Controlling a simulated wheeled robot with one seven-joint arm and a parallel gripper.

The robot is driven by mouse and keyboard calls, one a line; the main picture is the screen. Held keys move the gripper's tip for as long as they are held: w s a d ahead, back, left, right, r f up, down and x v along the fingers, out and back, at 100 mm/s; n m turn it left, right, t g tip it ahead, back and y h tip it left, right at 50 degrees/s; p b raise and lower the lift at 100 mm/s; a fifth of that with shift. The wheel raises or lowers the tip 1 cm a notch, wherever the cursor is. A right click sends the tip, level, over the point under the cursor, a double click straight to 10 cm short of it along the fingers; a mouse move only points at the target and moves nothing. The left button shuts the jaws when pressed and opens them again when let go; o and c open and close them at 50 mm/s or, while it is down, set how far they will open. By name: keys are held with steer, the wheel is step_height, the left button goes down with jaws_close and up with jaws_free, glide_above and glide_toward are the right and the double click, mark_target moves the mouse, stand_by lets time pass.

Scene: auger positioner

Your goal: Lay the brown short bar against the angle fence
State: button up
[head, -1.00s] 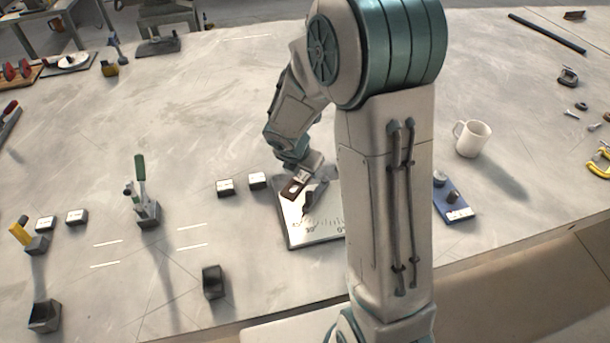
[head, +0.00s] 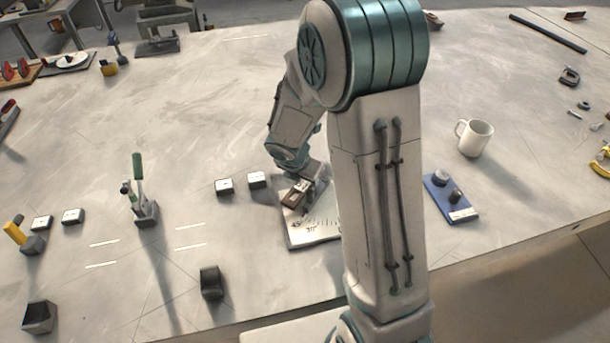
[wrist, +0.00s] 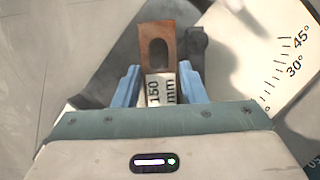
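The brown short bar (wrist: 157,42) has a slot and a white "150 mm" label in the wrist view. My gripper (wrist: 160,82) has its blue fingers close on both sides of the labelled end, shut on the bar. In the head view the bar (head: 294,197) is over the upper left part of the pale angle plate (head: 304,237). A dark piece (wrist: 196,48), seemingly part of the angle fence, is close along the bar's right side; contact cannot be told. The plate's degree scale (wrist: 290,65) shows at right. My arm hides the plate's right side in the head view.
Two small labelled blocks (head: 240,183) stand left of the plate. A green-handled clamp (head: 140,190) is farther left, a dark holder (head: 211,282) nearer the front. Right of my arm are a blue fixture (head: 450,198) and a white mug (head: 475,138).

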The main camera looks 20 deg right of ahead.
steer(key=o, duration=0.3)
steer(key=shift+d, duration=0.1)
steer(key=shift+r+p, duration=0.5)
steer(key=p+v, duration=0.3)
steer(key=v, duration=0.9)
steer(key=shift+s+d+r+m+y, duration=0.55)
steer(key=shift+s+r+m, duration=0.95)
steer(key=shift+s+m, duration=2.25)
steer(key=shift+s+d+r+m+y, duration=0.5)
steer(key=shift+s+r+m, duration=1.35)
steer(key=shift+m, duration=3.45)
steer(key=shift+s+d+r+m+y, duration=0.5)
steer(key=shift+s+r+m, duration=0.65)
steer(key=shift+s+m, duration=2.75)
steer(key=shift+w+m, duration=0.55)
steer(key=shift+w, duration=0.15)
